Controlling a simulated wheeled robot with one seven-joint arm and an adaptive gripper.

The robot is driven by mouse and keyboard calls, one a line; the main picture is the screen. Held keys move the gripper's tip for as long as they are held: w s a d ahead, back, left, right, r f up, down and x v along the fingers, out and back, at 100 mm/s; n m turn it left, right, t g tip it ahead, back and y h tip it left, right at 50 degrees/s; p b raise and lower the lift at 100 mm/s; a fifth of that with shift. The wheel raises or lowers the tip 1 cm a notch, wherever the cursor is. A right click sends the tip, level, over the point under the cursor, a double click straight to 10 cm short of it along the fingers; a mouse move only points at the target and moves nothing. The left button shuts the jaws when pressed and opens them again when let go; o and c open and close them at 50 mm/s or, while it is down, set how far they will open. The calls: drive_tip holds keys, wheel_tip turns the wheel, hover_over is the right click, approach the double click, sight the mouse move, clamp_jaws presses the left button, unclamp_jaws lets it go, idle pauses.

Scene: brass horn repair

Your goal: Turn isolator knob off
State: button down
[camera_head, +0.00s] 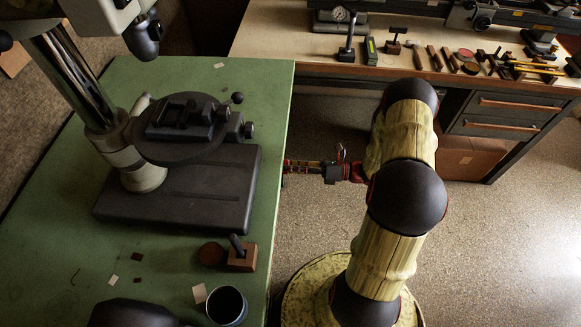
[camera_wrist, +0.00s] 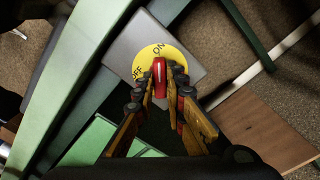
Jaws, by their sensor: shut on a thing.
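The isolator knob (camera_wrist: 159,77) is a red handle on a round yellow plate (camera_wrist: 148,56), seen in the wrist view. The plate bears the dark words OFF at its left and ON at its upper middle. The plate sits on a grey box (camera_wrist: 121,48). My gripper (camera_wrist: 160,85) is shut on the red knob, one finger on each side of it. The knob's lower part is hidden between the fingers. In the head view my gripper (camera_head: 295,167) reaches to the right edge of the green bench, and the knob is hidden there below the bench edge.
The green bench (camera_head: 262,100) carries a drill press (camera_head: 180,190), a small wooden block with a lever (camera_head: 242,255) and a dark cup (camera_head: 227,305). A second bench (camera_head: 290,45) with several tools stands behind. Green frame bars (camera_wrist: 240,30) flank the box. Floor is open at right.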

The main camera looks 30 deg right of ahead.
drive_tip(key=shift+n, duration=0.4)
drive_tip(key=n, duration=1.6)
drive_tip(key=shift+w+f+n+p, duration=0.1)
drive_tip(key=shift+n+p, duration=0.25)
drive_tip(key=shift+n, duration=0.35)
drive_tip(key=c, duration=1.9)
unclamp_jaws()
drive_tip(key=shift+o, duration=0.3)
drive_tip(key=shift+d, duration=0.1)
